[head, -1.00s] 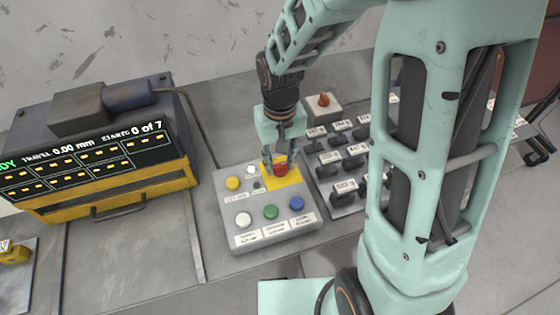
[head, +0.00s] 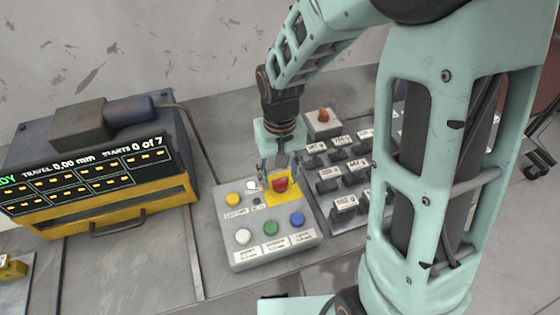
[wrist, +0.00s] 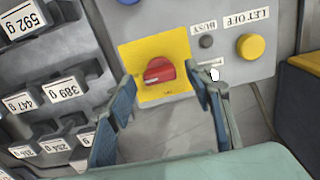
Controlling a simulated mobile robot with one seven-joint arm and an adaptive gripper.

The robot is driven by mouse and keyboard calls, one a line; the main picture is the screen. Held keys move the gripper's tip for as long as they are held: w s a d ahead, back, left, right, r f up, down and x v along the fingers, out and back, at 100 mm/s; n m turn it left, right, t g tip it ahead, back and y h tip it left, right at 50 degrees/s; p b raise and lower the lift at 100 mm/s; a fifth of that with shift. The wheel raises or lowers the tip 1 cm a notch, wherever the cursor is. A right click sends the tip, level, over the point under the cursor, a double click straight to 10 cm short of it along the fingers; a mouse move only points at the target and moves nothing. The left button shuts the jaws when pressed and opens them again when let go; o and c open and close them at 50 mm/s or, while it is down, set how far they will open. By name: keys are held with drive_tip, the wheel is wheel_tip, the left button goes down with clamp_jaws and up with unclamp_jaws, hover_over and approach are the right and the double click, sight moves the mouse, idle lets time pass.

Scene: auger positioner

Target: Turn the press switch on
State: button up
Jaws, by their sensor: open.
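The press switch is a red rotary knob (head: 280,184) on a yellow square plate (head: 291,199) at the back right of the grey control box. In the wrist view the red knob (wrist: 158,72) has a pale pointer mark towards the picture's left. My gripper (head: 281,174) is above the knob, pointing down. In the wrist view my gripper (wrist: 162,83) is open, with one finger on each side of the knob and gaps between. Nothing is held.
The control box also has yellow (head: 232,199), white (head: 243,236), green (head: 270,228) and blue (head: 297,219) buttons. A rack of labelled weights (head: 329,180) stands right of it. A display machine (head: 95,175) reading "STARTS 0 of 7" stands left. Bare bench lies between.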

sight(280, 180)
wheel_tip(280, 180, up, 11)
idle(0.3)
drive_tip(key=shift+r, duration=0.1)
